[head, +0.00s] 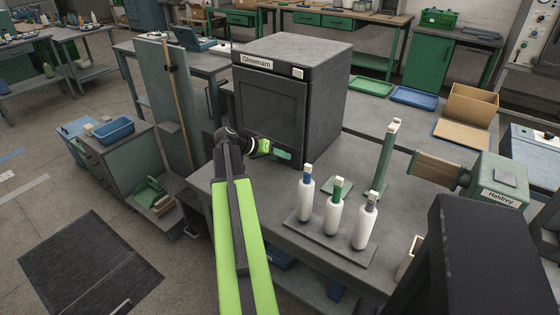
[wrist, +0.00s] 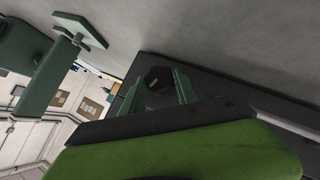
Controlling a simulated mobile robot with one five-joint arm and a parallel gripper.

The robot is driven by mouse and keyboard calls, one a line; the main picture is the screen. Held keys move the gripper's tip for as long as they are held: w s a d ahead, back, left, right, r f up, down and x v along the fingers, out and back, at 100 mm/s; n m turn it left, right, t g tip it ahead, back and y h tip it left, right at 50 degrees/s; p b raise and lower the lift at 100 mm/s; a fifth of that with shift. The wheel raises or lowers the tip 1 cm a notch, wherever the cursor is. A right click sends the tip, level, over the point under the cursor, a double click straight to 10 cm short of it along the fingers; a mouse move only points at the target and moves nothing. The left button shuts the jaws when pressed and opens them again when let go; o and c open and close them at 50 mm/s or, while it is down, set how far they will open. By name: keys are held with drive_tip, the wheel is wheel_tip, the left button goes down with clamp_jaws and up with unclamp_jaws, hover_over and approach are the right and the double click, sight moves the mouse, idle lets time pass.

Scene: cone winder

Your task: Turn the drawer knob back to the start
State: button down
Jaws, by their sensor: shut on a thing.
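The dark drawer knob (wrist: 157,77) shows in the wrist view, on a dark front panel between my two green fingers. My gripper (wrist: 159,84) is shut on it, one finger on each side. In the head view, my gripper (head: 283,155) is at the lower front of the dark Glowmarn cabinet (head: 270,105), which stands on the grey bench. The knob is hidden there behind my gripper and wrist. I cannot tell the angle of the knob from any mark.
Several white bottles or cones, including one (head: 333,214), stand on a dark tray (head: 345,250) right of my arm. A green post (head: 385,160) and the Haldrey machine (head: 492,185) stand farther right. The bench (head: 290,185) is bare just in front of the cabinet.

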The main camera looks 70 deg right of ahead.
drive_tip(key=g+b, duration=0.1)
drive_tip(key=n+g+b, duration=0.1)
drive_tip(key=b, duration=0.1)
drive_tip(key=shift+w+f+n, duration=0.2)
drive_tip(key=shift+f+n, duration=0.1)
drive_tip(key=shift+f, duration=0.05)
drive_tip(key=shift+g+b, duration=0.3)
drive_tip(key=shift+r, duration=0.15)
drive_tip(key=c, duration=0.9)
unclamp_jaws()
drive_tip(key=shift+d, duration=0.1)
drive_tip(key=shift+p+v, duration=3.6)
drive_tip(key=shift+v, duration=5.1)
